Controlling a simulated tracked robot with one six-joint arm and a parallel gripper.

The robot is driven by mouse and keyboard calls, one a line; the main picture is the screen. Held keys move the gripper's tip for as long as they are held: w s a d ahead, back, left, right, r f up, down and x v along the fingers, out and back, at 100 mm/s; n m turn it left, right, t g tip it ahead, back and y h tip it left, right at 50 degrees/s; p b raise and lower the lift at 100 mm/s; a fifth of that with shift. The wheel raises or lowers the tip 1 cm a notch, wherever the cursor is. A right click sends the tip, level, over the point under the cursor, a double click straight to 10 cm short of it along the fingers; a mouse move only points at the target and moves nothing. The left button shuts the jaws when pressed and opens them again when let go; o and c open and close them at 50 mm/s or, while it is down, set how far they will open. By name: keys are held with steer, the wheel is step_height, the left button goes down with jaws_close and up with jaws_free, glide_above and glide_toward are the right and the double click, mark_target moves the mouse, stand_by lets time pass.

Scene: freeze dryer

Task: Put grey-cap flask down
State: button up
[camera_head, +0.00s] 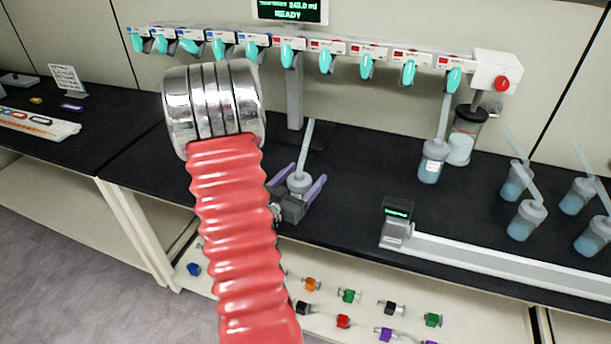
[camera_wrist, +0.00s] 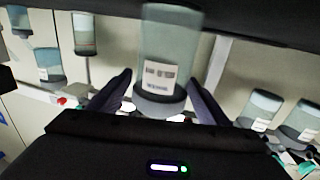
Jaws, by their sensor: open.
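My gripper (camera_head: 299,186) is at the black bench top below the manifold, with its two purple-grey fingers spread. A grey-cap flask (camera_wrist: 168,48) is between the open fingers in the wrist view, with gaps visible on both sides. That view is upside down: the flask's pale glass body bears a white label, and its base meets the dark bench (camera_head: 345,165) at the top. In the head view the flask's cap (camera_head: 299,182) and slanted glass tube show between the fingers. Its lower body is hidden there by my gripper.
A manifold with several teal valves (camera_head: 367,67) runs above the bench. A flask (camera_head: 432,160) hangs at its right end. Several similar flasks (camera_head: 525,219) stand at the right. A small display unit (camera_head: 396,228) and a white rail (camera_head: 480,258) lie along the front edge.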

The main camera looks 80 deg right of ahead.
mark_target(293, 189)
steer(key=v, duration=0.6)
steer(key=shift+w+a, duration=0.1)
steer(key=shift+a, duration=0.3)
stand_by(0.8)
